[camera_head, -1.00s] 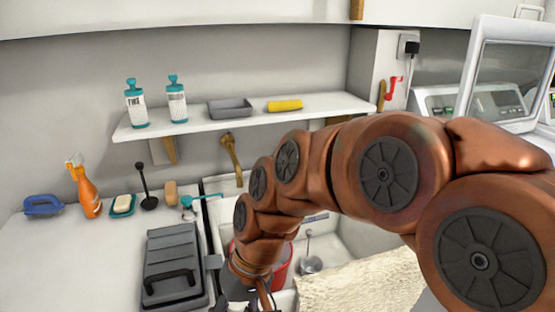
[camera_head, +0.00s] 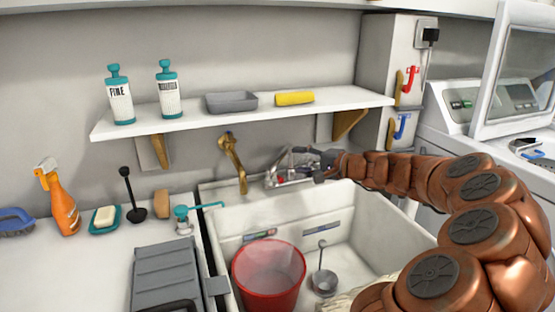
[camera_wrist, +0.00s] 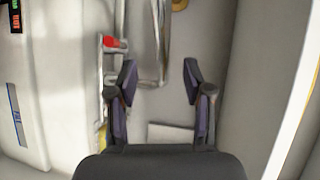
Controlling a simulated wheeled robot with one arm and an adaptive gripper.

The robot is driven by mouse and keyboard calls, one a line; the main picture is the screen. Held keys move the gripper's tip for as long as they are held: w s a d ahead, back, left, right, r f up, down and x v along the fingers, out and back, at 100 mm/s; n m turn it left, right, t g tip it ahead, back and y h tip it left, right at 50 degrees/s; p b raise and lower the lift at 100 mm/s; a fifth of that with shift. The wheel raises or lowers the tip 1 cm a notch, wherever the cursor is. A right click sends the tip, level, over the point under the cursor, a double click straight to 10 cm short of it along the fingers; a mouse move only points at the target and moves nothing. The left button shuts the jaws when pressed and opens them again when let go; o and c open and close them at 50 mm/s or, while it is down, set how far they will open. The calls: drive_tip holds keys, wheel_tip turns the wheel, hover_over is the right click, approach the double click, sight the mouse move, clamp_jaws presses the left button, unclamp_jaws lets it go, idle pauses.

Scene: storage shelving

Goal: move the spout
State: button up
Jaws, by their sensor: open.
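The chrome tap with its spout (camera_head: 284,178) is at the back rim of the white sink (camera_head: 388,222). My gripper (camera_head: 308,160) is at the tap in the head view and partly covers it, so the spout's exact outline is hard to tell there. In the wrist view, my gripper (camera_wrist: 159,78) is open, with its two dark fingers apart. A red mark (camera_wrist: 111,42) shows on the tap to the left.
A red bucket (camera_head: 268,282) and a metal ladle (camera_head: 324,280) are in the sink. A brass-coloured curved piece (camera_head: 233,162) hangs on the wall left of the tap. A shelf (camera_head: 200,122) with bottles is above. A grey case (camera_head: 166,275) stands left of the sink.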

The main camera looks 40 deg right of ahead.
sight(282, 158)
drive_tip(key=shift+x, duration=3.75)
drive_tip(key=shift+a+r, duration=0.1)
drive_tip(key=shift+c, duration=0.4)
clamp_jaws()
